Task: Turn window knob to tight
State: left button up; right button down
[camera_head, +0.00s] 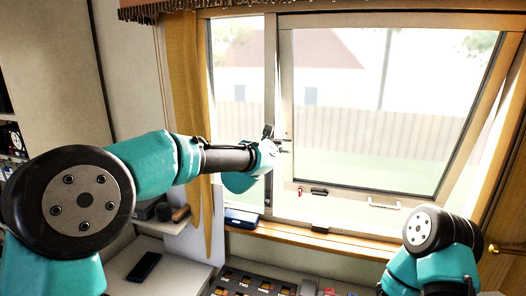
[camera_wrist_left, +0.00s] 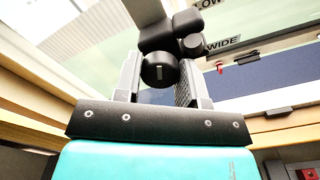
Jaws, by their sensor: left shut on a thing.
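The window knob (camera_wrist_left: 160,70) is a black, rounded part with a short pale mark on its face. It sits between the two grey fingers of my left gripper (camera_wrist_left: 160,82), which is shut on it. Labels on the frame beside it read "WIDE" (camera_wrist_left: 222,44) and, partly cut off, "LOW" (camera_wrist_left: 208,3). No "tight" label is readable. In the head view my left gripper (camera_head: 275,147) is at the upright bar of the window (camera_head: 272,80), and the knob is mostly hidden there. My right arm is at the lower right; its gripper is not visible.
The tilted window pane with a white handle (camera_head: 384,203) and a small red-and-black latch (camera_head: 312,191) is to the right. A wooden sill (camera_head: 290,236) runs below. A dark blue case (camera_head: 241,218) stands on the sill, with a labelled panel (camera_head: 250,283) below.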

pick_arm(q)
jog(key=m, duration=1.3)
jog(key=shift+m, duration=0.3)
dwell(0.3)
jog(key=o, duration=0.9)
jog(key=v, duration=1.7)
jog(key=shift+s+a, duration=0.15)
jog(key=shift+s, duration=0.05)
